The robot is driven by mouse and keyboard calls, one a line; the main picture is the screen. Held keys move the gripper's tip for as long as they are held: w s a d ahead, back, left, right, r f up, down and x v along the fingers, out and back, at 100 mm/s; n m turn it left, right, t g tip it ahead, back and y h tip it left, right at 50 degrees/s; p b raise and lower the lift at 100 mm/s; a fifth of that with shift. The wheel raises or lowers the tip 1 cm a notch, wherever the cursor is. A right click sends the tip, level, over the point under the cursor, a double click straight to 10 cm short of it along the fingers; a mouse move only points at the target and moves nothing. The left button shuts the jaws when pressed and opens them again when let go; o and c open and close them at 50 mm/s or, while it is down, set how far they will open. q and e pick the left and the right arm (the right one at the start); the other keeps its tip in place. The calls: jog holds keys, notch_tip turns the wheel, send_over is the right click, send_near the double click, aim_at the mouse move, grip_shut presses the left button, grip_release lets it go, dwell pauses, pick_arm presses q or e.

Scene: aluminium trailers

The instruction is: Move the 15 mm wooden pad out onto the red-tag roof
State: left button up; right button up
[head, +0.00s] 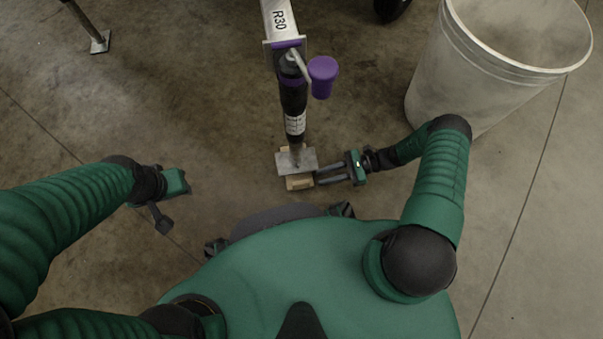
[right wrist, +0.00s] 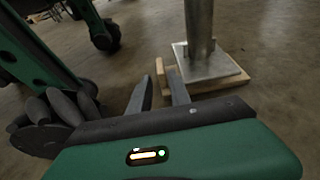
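A pale wooden pad (head: 300,183) lies on the floor, partly under the steel foot plate (head: 304,160) of the trailer jack. Wood also shows along the plate's edge in the right wrist view (right wrist: 237,84). I cannot tell the pad's thickness or whether there is more than one. My right gripper (head: 318,175) is low at the right of the plate, fingers apart, tips close to the wood. In the right wrist view a wood end (right wrist: 171,79) shows by one finger; a grip is not visible. My left gripper (head: 163,215) is over bare floor, away from the pad. No red-tag roof is visible.
The jack post (head: 293,110) with a purple cap (head: 322,72) stands under the trailer beam (head: 280,18) marked R30. A large pale bin (head: 470,85) is at the right. Another foot (head: 99,42) stands at the upper left. Floor at the left is clear.

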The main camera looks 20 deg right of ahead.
jog(key=b+x, duration=0.3)
jog(key=x, duration=0.5)
jog(key=shift+d+f, duration=0.1)
jog(key=shift+a, duration=0.55)
grip_shut()
dwell(0.6)
